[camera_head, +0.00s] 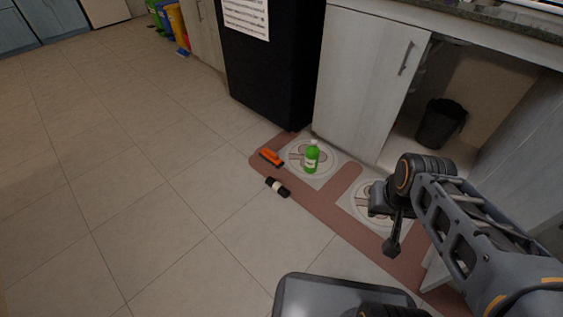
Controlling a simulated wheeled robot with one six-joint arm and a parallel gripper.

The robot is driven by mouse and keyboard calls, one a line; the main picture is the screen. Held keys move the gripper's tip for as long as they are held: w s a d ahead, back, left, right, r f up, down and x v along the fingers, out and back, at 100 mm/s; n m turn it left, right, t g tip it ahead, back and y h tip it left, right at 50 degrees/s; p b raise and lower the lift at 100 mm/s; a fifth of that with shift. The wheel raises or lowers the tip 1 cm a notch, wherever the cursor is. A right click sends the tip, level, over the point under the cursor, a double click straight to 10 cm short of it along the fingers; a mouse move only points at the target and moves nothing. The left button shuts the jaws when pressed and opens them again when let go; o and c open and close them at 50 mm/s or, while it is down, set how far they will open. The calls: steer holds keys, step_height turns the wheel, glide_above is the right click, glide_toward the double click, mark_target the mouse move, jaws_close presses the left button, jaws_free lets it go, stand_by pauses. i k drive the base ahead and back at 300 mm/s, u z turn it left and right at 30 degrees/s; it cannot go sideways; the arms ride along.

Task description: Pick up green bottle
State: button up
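A green bottle (312,158) with a pale cap stands upright on the floor, on a patterned light tile beside the reddish-brown border. It is in front of the black cabinet and the light wooden cupboard. My arm reaches in from the lower right. My gripper (392,244) hangs at the arm's end, to the right of and nearer than the bottle, well apart from it. The gripper is small and dark here, and I cannot see whether its fingers are open or shut. Nothing visible hangs from it.
An orange object (271,157) and a black object with a white band (277,187) lie left of the bottle. A black appliance (270,62) and a cupboard door (366,75) stand behind. A dark bin (440,124) sits in the open cupboard. The left floor is clear.

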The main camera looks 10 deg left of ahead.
mark_target(312, 152)
steer(key=u, duration=1.75)
steer(key=i, duration=1.6)
steer(key=z, duration=1.75)
steer(key=i, duration=0.25)
steer(key=u, duration=0.1)
